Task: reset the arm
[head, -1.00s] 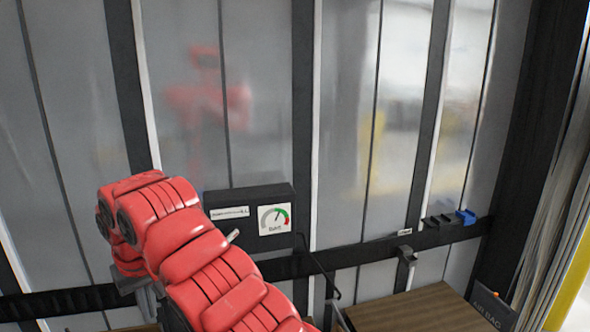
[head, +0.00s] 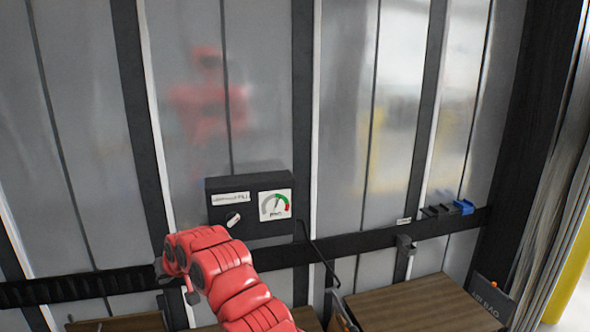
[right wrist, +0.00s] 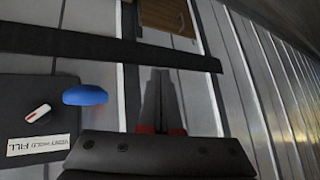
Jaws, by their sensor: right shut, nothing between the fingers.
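My right gripper (head: 176,291) hangs below my red right wrist, left of and below the black control box (head: 249,231), apart from it. In the right wrist view its dark fingers (right wrist: 160,95) are together and empty, in front of the grey wall. The box carries a white label, a white-tipped knob (head: 233,219) and a round-scale gauge (head: 275,205) with green and red bands. The knob also shows in the right wrist view (right wrist: 38,111), near a blue rounded piece (right wrist: 85,95). My left gripper is out of view.
A black rail (head: 365,243) runs across the ribbed grey wall. Wooden-topped loads (head: 405,308) stand low in front. A dark hose hangs from the box. A blue clip (head: 464,207) sits on the rail at right, above a dark air bag sign (head: 492,299).

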